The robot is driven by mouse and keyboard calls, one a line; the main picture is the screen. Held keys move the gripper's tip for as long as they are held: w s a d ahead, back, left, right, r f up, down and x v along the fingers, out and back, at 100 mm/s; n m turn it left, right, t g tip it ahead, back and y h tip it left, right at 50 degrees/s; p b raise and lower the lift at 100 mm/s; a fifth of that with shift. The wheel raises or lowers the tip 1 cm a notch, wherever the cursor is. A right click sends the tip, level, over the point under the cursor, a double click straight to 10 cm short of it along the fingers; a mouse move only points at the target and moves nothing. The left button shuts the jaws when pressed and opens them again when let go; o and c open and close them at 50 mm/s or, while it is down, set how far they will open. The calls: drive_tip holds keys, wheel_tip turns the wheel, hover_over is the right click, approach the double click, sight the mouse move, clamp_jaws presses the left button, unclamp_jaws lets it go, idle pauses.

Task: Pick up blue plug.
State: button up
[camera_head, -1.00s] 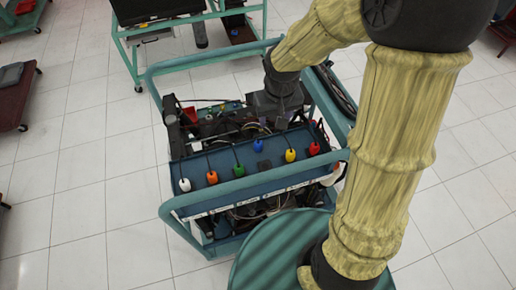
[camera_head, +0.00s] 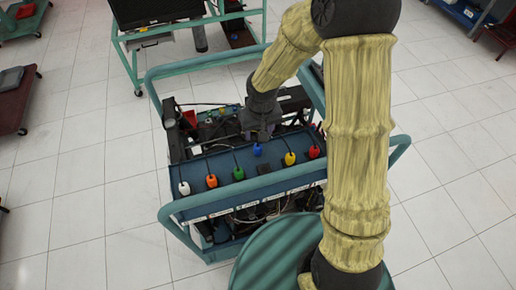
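The blue plug (camera_head: 257,149) sits on the blue sloped panel (camera_head: 222,186) of the engine trainer. It stands in a row between the green plug (camera_head: 238,173) and the yellow plug (camera_head: 290,158). My gripper (camera_head: 259,134) is just behind and above the blue plug, pointing down. The fingers are small and dark against the engine, so I cannot tell whether they are open or whether they touch the plug.
A white plug (camera_head: 184,188), an orange plug (camera_head: 211,181) and a red plug (camera_head: 314,151) share the panel. Teal frame rails (camera_head: 190,209) surround the engine. A teal cart with a monitor (camera_head: 150,12) stands behind.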

sight(258, 146)
drive_tip(key=f, duration=0.5)
drive_tip(key=shift+w+a+f, duration=0.15)
drive_tip(key=shift+w+f, duration=0.05)
drive_tip(key=shift+w, duration=0.15)
drive_tip(key=shift+w+f+p, duration=0.1)
drive_tip(key=shift+f+p, duration=0.8)
drive_tip(key=shift+f, duration=1.7)
drive_tip(key=c, duration=1.1)
